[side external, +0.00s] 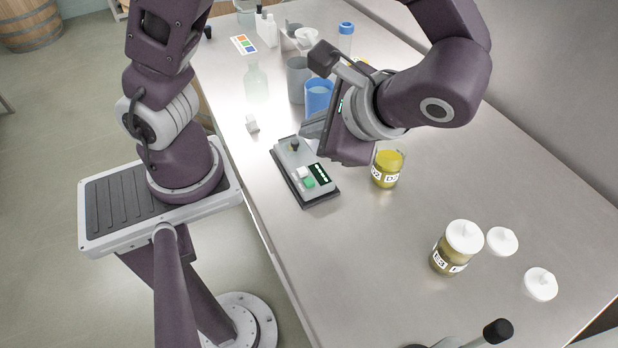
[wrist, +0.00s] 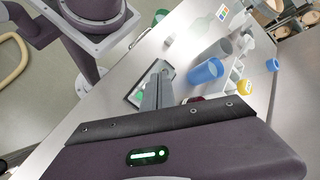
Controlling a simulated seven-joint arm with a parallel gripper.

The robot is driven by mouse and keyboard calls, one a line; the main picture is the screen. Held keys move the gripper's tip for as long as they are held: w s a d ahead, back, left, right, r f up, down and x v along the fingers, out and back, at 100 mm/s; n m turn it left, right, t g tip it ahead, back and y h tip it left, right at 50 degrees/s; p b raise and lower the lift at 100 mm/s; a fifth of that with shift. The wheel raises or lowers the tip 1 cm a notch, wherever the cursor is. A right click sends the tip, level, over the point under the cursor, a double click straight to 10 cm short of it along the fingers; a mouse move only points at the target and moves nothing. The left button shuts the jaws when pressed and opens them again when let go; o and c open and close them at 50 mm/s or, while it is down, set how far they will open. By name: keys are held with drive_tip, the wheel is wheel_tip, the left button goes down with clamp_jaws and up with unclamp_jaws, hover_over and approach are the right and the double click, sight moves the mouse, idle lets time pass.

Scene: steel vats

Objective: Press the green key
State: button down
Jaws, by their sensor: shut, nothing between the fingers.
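The green key (side external: 309,183) is on a grey control box (side external: 290,164) with a dark base, lying on the steel table. A white key (side external: 303,172) sits beside it, with a lit dark display (side external: 319,174) to the right and a black knob (side external: 294,145) at the far end. My gripper (side external: 307,133) is shut and empty, over or near the knob end of the box, apart from the green key. In the wrist view the shut fingers (wrist: 158,72) hide part of the box (wrist: 134,92).
A jar with yellow contents (side external: 387,168) stands just right of my gripper. A blue cup (side external: 318,97) and a grey cup (side external: 298,80) stand behind. A capped jar (side external: 458,247) and loose white lids (side external: 502,242) are nearer. A small white block (side external: 252,124) lies left of the box.

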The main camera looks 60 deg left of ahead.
sight(309, 182)
drive_tip(key=shift+f, duration=4.4)
drive_tip(key=shift+f, duration=0.1)
drive_tip(key=shift+f, duration=0.3)
drive_tip(key=shift+f, duration=0.45)
drive_tip(key=shift+r, duration=0.85)
